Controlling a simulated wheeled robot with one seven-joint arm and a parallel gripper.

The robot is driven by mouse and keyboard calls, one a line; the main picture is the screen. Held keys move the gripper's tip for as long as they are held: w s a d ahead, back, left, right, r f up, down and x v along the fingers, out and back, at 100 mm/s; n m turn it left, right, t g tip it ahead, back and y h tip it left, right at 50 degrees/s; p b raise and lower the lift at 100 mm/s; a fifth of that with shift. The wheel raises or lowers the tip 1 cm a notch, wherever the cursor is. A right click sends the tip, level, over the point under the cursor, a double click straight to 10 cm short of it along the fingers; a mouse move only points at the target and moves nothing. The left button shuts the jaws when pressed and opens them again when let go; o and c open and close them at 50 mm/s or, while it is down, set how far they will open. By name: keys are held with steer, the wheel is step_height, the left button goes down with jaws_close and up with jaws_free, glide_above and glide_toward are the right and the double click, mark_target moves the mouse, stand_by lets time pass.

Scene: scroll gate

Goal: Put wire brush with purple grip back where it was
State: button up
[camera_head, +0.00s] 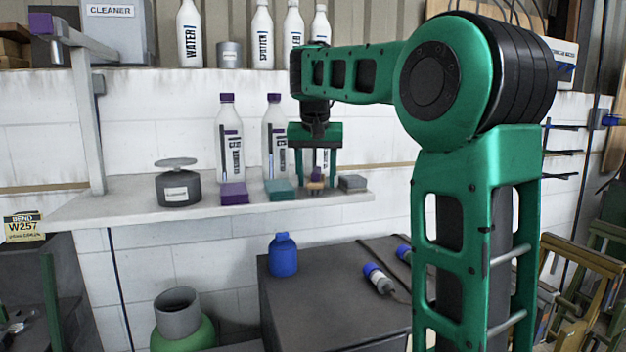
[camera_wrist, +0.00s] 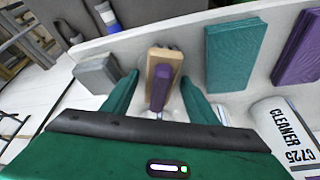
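The wire brush with the purple grip (camera_head: 316,180) stands on the wall shelf (camera_head: 130,208), between a teal block and a grey block. In the wrist view the brush (camera_wrist: 160,75) shows a tan block with a purple grip on it. My gripper (camera_head: 318,183) is above the shelf, pointing down at the brush. In the wrist view the green fingers of my gripper (camera_wrist: 160,80) are on either side of the brush, with gaps visible between them and it. My gripper looks open. Whether a finger touches the brush is hard to tell.
A teal block (camera_head: 279,189), a purple block (camera_head: 234,194) and a grey block (camera_head: 353,183) sit close by on the shelf. White bottles with purple caps (camera_head: 229,140) stand behind. A dark lidded pot (camera_head: 178,187) is farther left. Below is a dark cabinet (camera_head: 320,300) with a blue bottle (camera_head: 284,256).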

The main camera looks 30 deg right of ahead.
mark_target(316, 170)
steer(key=v, duration=0.7)
steer(key=shift+r, duration=0.15)
steer(key=shift+v, duration=2.25)
steer(key=shift+s, duration=0.1)
